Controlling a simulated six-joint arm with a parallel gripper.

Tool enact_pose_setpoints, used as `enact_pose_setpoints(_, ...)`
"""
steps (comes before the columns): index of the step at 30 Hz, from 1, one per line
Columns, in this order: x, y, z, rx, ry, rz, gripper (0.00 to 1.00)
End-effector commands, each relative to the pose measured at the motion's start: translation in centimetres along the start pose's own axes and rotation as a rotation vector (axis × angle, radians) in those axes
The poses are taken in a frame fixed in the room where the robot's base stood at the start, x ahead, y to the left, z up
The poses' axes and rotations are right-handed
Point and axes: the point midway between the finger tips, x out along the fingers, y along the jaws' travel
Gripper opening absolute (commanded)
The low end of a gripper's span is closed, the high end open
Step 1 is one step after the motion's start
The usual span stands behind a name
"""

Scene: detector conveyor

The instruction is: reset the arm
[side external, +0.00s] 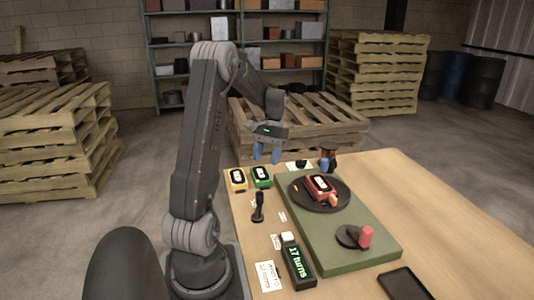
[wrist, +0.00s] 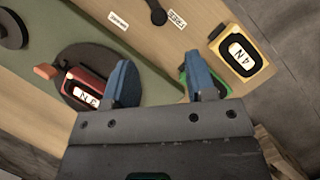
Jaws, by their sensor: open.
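My gripper (side external: 267,152) is raised above the far left corner of the wooden table (side external: 440,210), with its two blue fingers apart and nothing between them. In the wrist view the fingers (wrist: 162,84) are also spread and empty. A yellow detector (side external: 237,180) and a green detector (side external: 261,177) stand side by side on the table below my gripper. A red detector (side external: 319,187) sits on a dark round turntable (side external: 335,206) on the green base. In the wrist view my fingers partly hide the green detector (wrist: 184,78).
The green base (side external: 335,251) carries a crank disc with a red knob (side external: 366,236). A counter reading "17 turns" (side external: 298,262), a black upright handle (side external: 258,207) and a black tray (side external: 404,285) lie around it. Pallets (side external: 300,122) stand behind the table. The table's right side is clear.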

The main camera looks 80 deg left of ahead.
Motion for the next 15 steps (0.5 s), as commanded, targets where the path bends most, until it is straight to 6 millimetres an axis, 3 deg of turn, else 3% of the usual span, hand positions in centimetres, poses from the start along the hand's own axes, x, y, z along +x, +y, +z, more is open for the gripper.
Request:
enact_pose_setpoints(5,-1.02,0.02,0.02,0.0,0.0,0.0,0.51)
enact_pose_setpoints(15,-1.04,0.0,0.02,0.0,0.0,0.0,0.51)
